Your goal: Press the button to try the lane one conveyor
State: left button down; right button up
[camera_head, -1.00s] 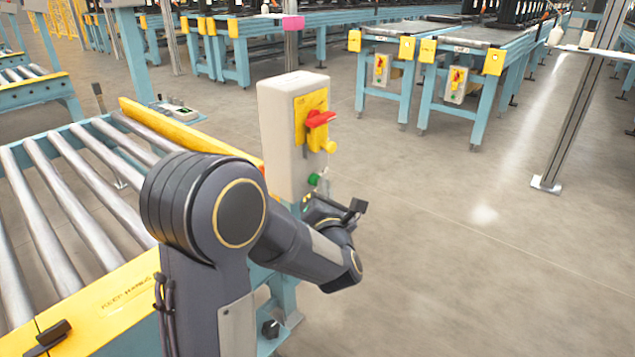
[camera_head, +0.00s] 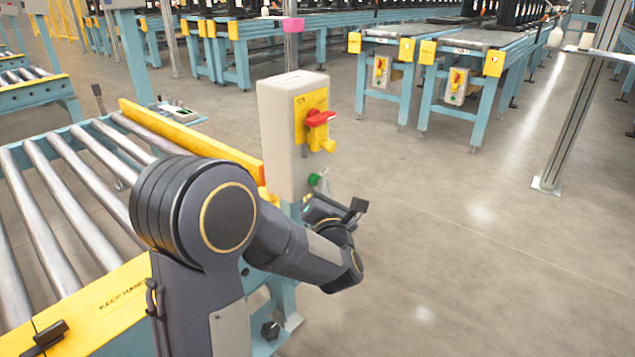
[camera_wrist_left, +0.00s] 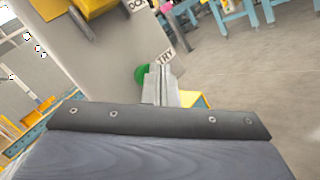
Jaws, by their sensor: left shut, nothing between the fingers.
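A beige control box (camera_head: 280,130) stands on a post beside the roller conveyor. It has a red rotary switch (camera_head: 320,117) on a yellow plate and a green button (camera_head: 314,180) low on its front. My right gripper is not in view.
The roller conveyor (camera_head: 70,215) with yellow side rails lies left of the box, close to my left arm. Two more conveyors (camera_head: 470,45) with similar boxes stand at the back. A metal post (camera_head: 575,110) stands at right. The floor right of the box is clear.

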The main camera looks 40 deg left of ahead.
pick_arm(q)
jog(key=shift+s+d, duration=0.1)
jog(key=shift+d, duration=0.5)
jog(key=shift+s+d+b, duration=0.2)
jog(key=shift+d+b, duration=0.8)
jog(key=shift+d, duration=1.5)
